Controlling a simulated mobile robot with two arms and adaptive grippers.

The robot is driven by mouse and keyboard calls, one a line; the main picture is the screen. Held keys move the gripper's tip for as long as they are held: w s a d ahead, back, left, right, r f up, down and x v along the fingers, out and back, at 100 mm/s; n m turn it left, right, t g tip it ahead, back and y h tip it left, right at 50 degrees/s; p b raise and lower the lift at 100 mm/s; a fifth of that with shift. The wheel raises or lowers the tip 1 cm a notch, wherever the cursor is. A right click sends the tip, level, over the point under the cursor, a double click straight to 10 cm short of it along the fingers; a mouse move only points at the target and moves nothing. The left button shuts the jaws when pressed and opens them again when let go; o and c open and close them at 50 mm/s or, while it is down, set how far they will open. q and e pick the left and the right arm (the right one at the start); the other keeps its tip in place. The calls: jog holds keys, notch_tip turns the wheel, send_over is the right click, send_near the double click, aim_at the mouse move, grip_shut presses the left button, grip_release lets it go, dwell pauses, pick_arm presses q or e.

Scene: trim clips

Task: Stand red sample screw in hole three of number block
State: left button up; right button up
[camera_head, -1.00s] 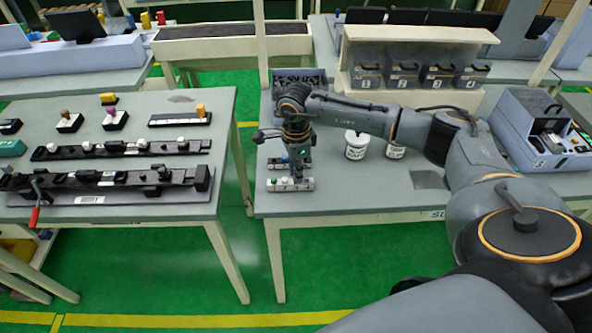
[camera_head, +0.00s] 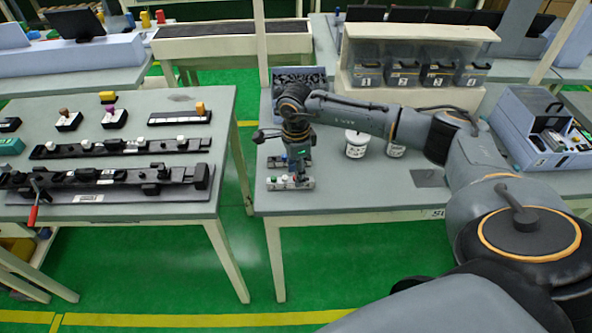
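My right gripper (camera_head: 299,173) points down over the right-hand table, at a pale grey block (camera_head: 307,184) near the table's front left. The block carries small coloured pieces on top, one of them reddish. A similar block (camera_head: 275,162) lies just behind it, partly covered by the gripper. I cannot tell which of them is the number block, nor read any hole numbers. The red sample screw cannot be made out for sure. The fingertips are small and dark, so whether they touch or hold anything is unclear. My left gripper is not in view.
A white tub (camera_head: 356,148) stands right of the gripper, with another partly behind my arm. Numbered clear bins (camera_head: 403,70) stand at the back, and a dark grey tray (camera_head: 290,76) is behind the gripper. The left table (camera_head: 200,205) holds black rails. A floor gap separates the tables.

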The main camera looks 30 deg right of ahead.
notch_tip(320, 180, up, 12)
dwell(0.6)
jog(key=shift+a, duration=0.1)
